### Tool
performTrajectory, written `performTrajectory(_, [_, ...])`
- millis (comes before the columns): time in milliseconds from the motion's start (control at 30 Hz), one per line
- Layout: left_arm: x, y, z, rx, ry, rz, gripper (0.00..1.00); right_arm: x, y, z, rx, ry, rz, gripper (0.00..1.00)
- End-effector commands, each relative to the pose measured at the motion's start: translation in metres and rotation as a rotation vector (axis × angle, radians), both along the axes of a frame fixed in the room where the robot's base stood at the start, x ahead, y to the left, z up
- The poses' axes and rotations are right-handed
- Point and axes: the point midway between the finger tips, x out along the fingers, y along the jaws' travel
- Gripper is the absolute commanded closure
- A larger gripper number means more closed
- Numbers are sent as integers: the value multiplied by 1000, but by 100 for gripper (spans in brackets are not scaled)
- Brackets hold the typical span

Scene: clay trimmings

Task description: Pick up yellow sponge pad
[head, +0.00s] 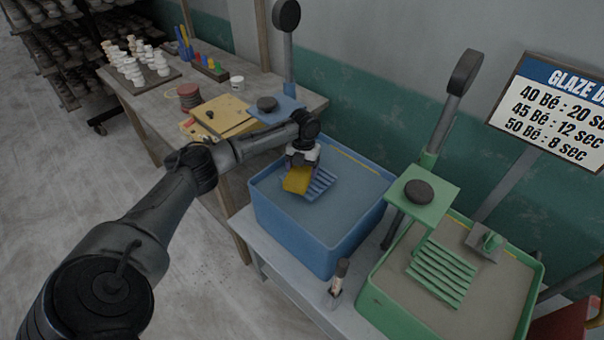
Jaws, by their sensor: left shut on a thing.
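The yellow sponge pad (298,180) is a small yellow block in the middle of the head view. My left gripper (301,163) is shut on it from above. The sponge is over the blue tub (300,237), near a blue ribbed rack (320,185) inside it. I cannot tell whether the sponge touches the rack. The fingertips are small and partly hidden by the sponge. My right gripper is not in view.
A green tub (377,307) with a green ribbed rack (443,274) stands at the right. A small brush-like tool (339,277) stands on the bench front between the tubs. A wooden table (150,100) with white pots and a yellow board (222,116) lies behind. A glaze sign (556,110) hangs right.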

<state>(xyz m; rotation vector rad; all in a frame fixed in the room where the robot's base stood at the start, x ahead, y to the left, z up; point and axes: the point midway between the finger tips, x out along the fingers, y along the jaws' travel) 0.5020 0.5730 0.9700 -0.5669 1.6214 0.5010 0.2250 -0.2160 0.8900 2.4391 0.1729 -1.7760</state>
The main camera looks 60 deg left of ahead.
Motion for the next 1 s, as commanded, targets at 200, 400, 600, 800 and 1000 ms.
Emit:
performTrajectory(200, [3, -33, 29, -1, -3, -7, 53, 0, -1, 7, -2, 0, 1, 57])
performTrajectory(400, [5, -72, 53, 1, -3, -6, 53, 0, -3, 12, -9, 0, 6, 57])
performTrajectory(600, [7, -99, 68, 0, -2, -3, 53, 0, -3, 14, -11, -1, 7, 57])
performTrajectory(800, [8, -113, 76, 1, -1, -1, 53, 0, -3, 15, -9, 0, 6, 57])
performTrajectory(1000, [8, -116, 78, 0, -1, 15, 53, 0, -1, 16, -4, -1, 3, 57])
